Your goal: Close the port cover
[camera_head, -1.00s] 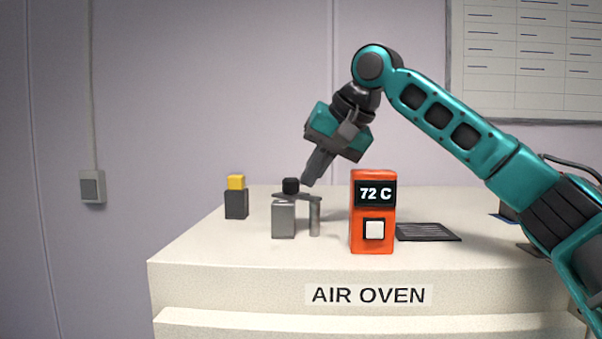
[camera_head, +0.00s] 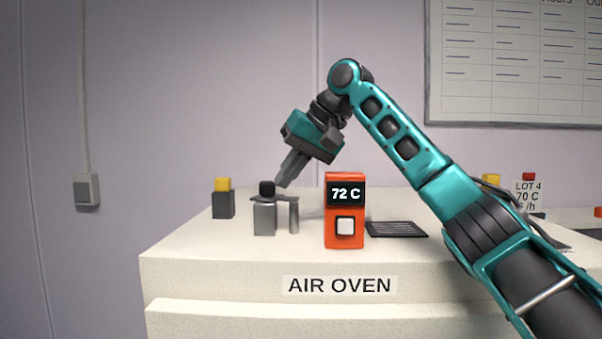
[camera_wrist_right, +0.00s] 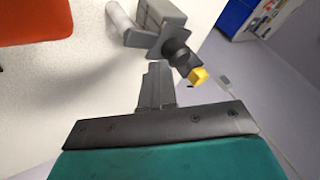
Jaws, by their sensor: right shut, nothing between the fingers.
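The port cover appears to be a flat dark grey plate (camera_head: 284,199) with a black knob (camera_head: 267,188) on it. My right gripper (camera_head: 281,184) is shut and empty, pointing down and left just right of the knob. Contact cannot be told. In the right wrist view its fingertips (camera_wrist_right: 157,66) are close to the plate and the knob (camera_wrist_right: 182,52). The port itself cannot be made out. My left gripper is out of view.
An orange display box (camera_head: 345,225) reading 72 C stands right of the cylinder. A dark vent grille (camera_head: 397,229) lies beyond it. A dark block with a yellow top (camera_head: 222,186) stands on the left. The front of the pale oven top (camera_head: 240,247) is clear.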

